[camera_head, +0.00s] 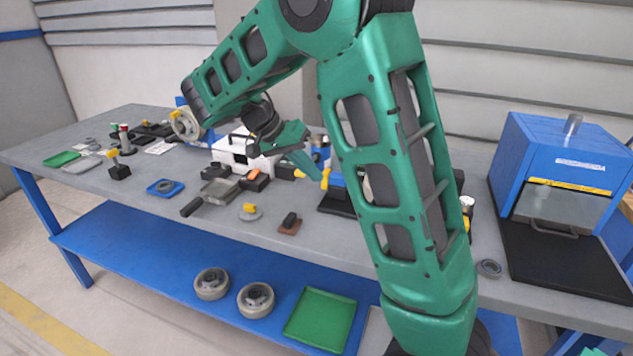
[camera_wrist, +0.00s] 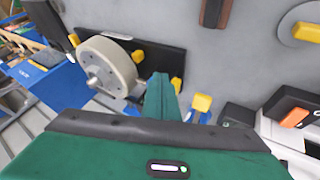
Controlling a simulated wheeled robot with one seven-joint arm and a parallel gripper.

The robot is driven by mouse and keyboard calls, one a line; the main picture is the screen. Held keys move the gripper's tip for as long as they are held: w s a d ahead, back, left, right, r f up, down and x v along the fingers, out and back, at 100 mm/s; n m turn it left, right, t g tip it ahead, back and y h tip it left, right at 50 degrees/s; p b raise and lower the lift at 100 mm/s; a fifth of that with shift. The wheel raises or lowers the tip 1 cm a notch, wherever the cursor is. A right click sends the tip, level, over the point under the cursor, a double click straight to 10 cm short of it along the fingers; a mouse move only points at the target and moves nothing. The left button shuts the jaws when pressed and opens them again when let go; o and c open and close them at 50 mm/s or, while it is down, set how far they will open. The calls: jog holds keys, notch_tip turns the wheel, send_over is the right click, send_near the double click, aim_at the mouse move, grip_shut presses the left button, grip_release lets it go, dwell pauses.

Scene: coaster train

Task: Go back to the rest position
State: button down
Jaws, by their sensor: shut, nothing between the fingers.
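My green arm crosses the middle of the head view and is raised over the grey workbench (camera_head: 225,228). My gripper (camera_head: 318,178) points down above the bench, in front of a white box (camera_head: 228,150). Its green fingers are together with nothing between them. They also show in the wrist view (camera_wrist: 161,97), where the gripper body fills the bottom. Beyond the fingers there, a pale wheel (camera_wrist: 110,62) stands upright at a black plate (camera_wrist: 160,58) with yellow knobs. My arm hides part of the bench behind it.
A blue machine (camera_head: 540,140) with a black base stands at the right. A brown block (camera_head: 289,227) and a yellow-knobbed disc (camera_head: 250,213) lie near the front edge. The blue lower shelf holds two wheels (camera_head: 212,283) (camera_head: 256,300) and a green tray (camera_head: 320,319). Small parts crowd the left bench.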

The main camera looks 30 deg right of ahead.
jog(key=s+a+f+n+t+y, duration=0.2)
jog(key=s+a+n+t+y, duration=0.45)
jog(key=s+n, duration=0.65)
jog(key=s+d+f+m+g, duration=0.2)
jog(key=s+d+m+g, duration=0.3)
jog(key=s+d, duration=0.5)
jog(key=s+m+y, duration=0.1)
jog(key=s+m, duration=0.1)
jog(key=s, duration=0.4)
jog(key=shift+s+m, duration=0.3)
jog(key=shift+s, duration=0.1)
jog(key=shift+w, duration=0.15)
jog(key=shift+w+f, duration=0.25)
jog(key=shift+w, duration=0.25)
